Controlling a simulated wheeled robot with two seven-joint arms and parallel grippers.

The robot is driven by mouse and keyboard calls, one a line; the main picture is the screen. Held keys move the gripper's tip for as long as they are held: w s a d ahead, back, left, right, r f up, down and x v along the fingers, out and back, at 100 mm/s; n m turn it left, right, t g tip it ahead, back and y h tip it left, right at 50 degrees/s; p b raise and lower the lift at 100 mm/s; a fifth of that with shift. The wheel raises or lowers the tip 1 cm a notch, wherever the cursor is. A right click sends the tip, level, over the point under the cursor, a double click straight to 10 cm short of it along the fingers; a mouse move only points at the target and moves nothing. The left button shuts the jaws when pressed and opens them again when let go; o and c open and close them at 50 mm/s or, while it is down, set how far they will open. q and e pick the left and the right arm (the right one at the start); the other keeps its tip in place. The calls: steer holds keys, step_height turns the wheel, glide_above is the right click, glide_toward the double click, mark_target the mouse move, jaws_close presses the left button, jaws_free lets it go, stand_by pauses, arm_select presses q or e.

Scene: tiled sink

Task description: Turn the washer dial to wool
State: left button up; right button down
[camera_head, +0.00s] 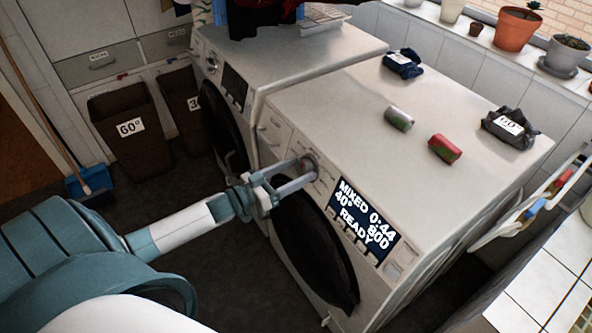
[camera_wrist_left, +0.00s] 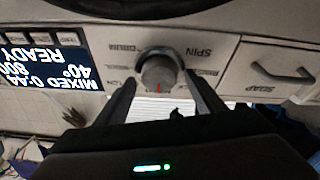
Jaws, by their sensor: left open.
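The washer dial (camera_head: 309,160) is a round grey knob on the front panel of the nearer washer (camera_head: 340,110). In the left wrist view the dial (camera_wrist_left: 160,70) appears upside down, with a red mark on its rim and labels such as SPIN and DRUM around it. The display (camera_head: 365,222) reads MIXED, 0:44, 40°, 800, READY. My left gripper (camera_head: 306,173) is open, its fingers reaching to the dial. In the left wrist view its fingers (camera_wrist_left: 163,95) lie on either side of the dial; I cannot tell if they touch it. My right gripper is not in view.
A soap drawer (camera_wrist_left: 283,70) is beside the dial. The washer's round door (camera_head: 315,255) is below the panel. A second washer (camera_head: 290,50) and brown bins (camera_head: 135,135) stand further left.

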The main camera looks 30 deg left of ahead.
arm_select(q)
steer(key=c, duration=1.1)
steer(key=shift+o, duration=0.2)
